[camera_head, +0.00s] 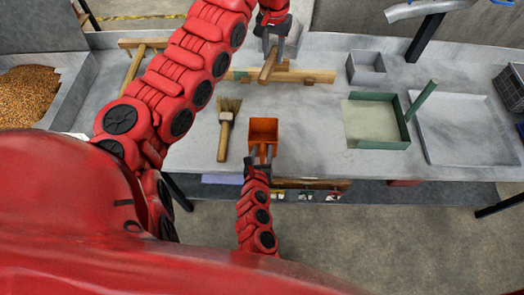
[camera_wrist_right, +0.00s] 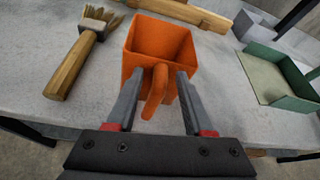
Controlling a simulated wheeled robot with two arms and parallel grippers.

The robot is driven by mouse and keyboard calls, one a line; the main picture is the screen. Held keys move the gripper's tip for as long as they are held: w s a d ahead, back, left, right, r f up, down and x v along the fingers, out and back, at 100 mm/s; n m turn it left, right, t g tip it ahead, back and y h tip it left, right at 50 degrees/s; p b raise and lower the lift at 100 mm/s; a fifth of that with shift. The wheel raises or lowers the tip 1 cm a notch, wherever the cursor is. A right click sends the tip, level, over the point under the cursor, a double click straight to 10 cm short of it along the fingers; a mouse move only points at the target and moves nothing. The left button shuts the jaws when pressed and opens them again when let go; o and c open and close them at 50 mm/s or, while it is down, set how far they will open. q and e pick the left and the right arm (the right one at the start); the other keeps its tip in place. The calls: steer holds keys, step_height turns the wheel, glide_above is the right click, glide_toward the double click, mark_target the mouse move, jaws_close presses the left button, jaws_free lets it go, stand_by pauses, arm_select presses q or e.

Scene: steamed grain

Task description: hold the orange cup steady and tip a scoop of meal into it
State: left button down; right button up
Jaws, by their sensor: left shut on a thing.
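The orange cup (camera_head: 264,128) stands upright near the table's front edge and looks empty inside. It also shows in the right wrist view (camera_wrist_right: 160,42), with its handle (camera_wrist_right: 156,92) facing my right gripper (camera_wrist_right: 157,100). The fingers of that gripper are apart on either side of the handle, with gaps showing. My left gripper (camera_head: 279,48) is at the top of the head view, beyond the cup, shut on a wooden handle (camera_head: 268,66). I cannot make out a scoop head on it. Loose brown meal (camera_head: 28,95) lies in a bin at the far left.
A wood-handled brush (camera_head: 224,135) lies left of the cup. Wooden bars (camera_head: 305,77) lie behind it. To the right are a small grey box (camera_head: 367,68), a green-sided pan (camera_head: 378,141) and a grey tray (camera_head: 465,160). The table between cup and green pan is clear.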

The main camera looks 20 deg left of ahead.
stand_by(0.3)
steer(key=v, duration=1.2)
steer(key=shift+w, duration=0.1)
